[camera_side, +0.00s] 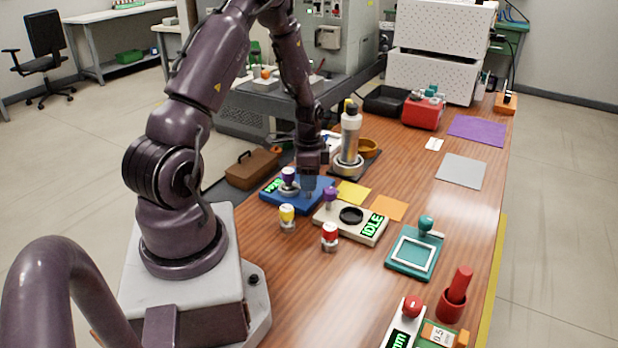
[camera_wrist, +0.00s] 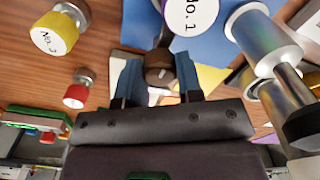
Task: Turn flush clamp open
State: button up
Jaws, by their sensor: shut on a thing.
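My gripper (camera_side: 308,186) reaches down over the right part of a blue unit (camera_side: 269,196). In the wrist view its two blue-grey fingers (camera_wrist: 157,76) are shut on a small dark, brown-grey round knob (camera_wrist: 159,63). I take this knob to be the flush clamp; no label on it can be read. The knob is partly hidden between the fingers, and its turned position cannot be told. In the side view the gripper hides the knob. The blue unit also shows in the wrist view (camera_wrist: 212,45).
A purple-capped vial (camera_side: 289,178) stands on the blue unit. Yellow (camera_side: 287,213) and red-capped (camera_side: 330,232) vials stand in front. A cream unit reading IDLE (camera_side: 335,222) lies right. The right tabletop has free room.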

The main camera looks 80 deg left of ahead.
jog(key=shift+n, duration=0.3)
jog(key=n, duration=0.3)
jog(key=shift+n, duration=0.3)
jog(key=n, duration=0.4)
jog(key=shift+n, duration=0.3)
jog(key=n, duration=0.4)
jog(key=shift+n, duration=0.3)
jog(key=shift+r+n, duration=0.1)
jog(key=shift+n, duration=2.1)
jog(key=o, duration=0.9)
